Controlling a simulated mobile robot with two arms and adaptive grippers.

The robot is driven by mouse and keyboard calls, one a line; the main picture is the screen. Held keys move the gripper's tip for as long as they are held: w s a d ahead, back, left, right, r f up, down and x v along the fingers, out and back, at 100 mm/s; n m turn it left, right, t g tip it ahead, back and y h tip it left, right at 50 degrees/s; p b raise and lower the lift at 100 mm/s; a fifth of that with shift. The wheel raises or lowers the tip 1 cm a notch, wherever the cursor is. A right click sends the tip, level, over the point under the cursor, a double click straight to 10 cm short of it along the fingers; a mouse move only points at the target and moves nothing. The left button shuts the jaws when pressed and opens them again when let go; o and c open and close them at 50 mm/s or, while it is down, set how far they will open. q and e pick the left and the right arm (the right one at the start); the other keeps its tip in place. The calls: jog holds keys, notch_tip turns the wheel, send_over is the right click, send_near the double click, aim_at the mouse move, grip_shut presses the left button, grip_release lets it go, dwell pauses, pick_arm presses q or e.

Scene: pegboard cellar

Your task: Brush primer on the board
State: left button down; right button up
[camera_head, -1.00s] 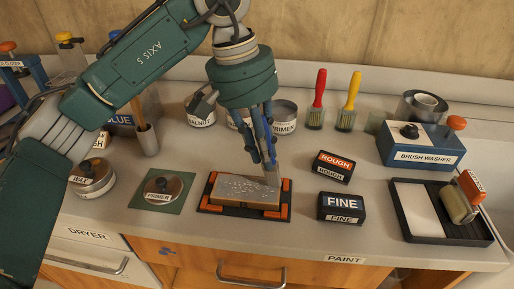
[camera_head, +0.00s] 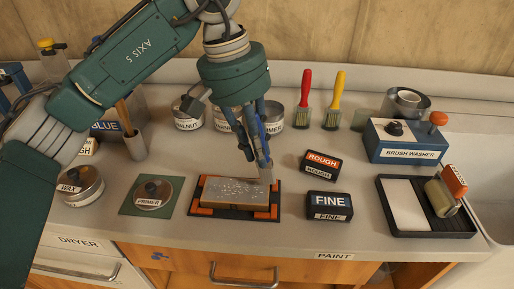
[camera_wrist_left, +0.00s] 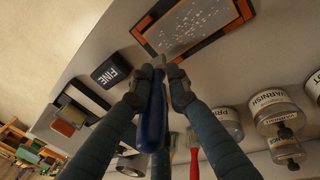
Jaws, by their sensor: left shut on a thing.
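The board (camera_head: 238,192) lies flat in a dark holder with orange corners (camera_head: 205,209). Its top carries scattered white specks; it also shows at the top of the left wrist view (camera_wrist_left: 185,28). My left gripper (camera_head: 256,158) is shut on a brush with a blue handle (camera_wrist_left: 153,118). The brush tip (camera_head: 266,174) is at the board's far right end; I cannot tell whether it touches. A lidded tin marked PRIMER (camera_head: 152,192) stands on a green mat, left of the board. My right gripper is not in view.
A red brush (camera_head: 305,92) and a yellow brush (camera_head: 338,95) stand behind. Further right are the brush washer (camera_head: 405,141) and a roller tray (camera_head: 432,233). Several tins line the back.

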aim_at(256, 112)
pick_arm(q)
jog(key=p+v, duration=0.2)
jog(key=v, duration=0.1)
jog(key=d+p+v, duration=0.1)
jog(key=p+v, duration=0.1)
jog(key=v, duration=0.1)
jog(key=shift+d+r, duration=0.2)
jog(key=shift+r, duration=0.05)
jog(key=shift+s+r, duration=0.1)
